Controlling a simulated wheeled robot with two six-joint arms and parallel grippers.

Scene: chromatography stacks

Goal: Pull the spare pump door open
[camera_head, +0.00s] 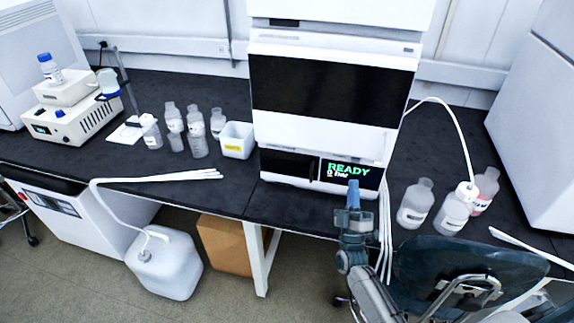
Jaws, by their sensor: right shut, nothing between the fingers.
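A white chromatography stack (335,128) stands on the black bench in the middle. It has a large black front panel, and its lowest module shows a dark front with a green READY display (350,169). No label marks which part is the spare pump door, and no front looks swung open. My right gripper (353,187) is shut and empty, just in front of the lower right part of the stack, overlapping the display's lower edge. I cannot tell whether it touches the front. My left gripper is not in view.
Several bottles (416,204) stand right of the stack, with a tube running to one. More bottles and a white bin (237,140) stand to its left. A chair (470,265) is at the lower right. A white jug (165,265) stands on the floor.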

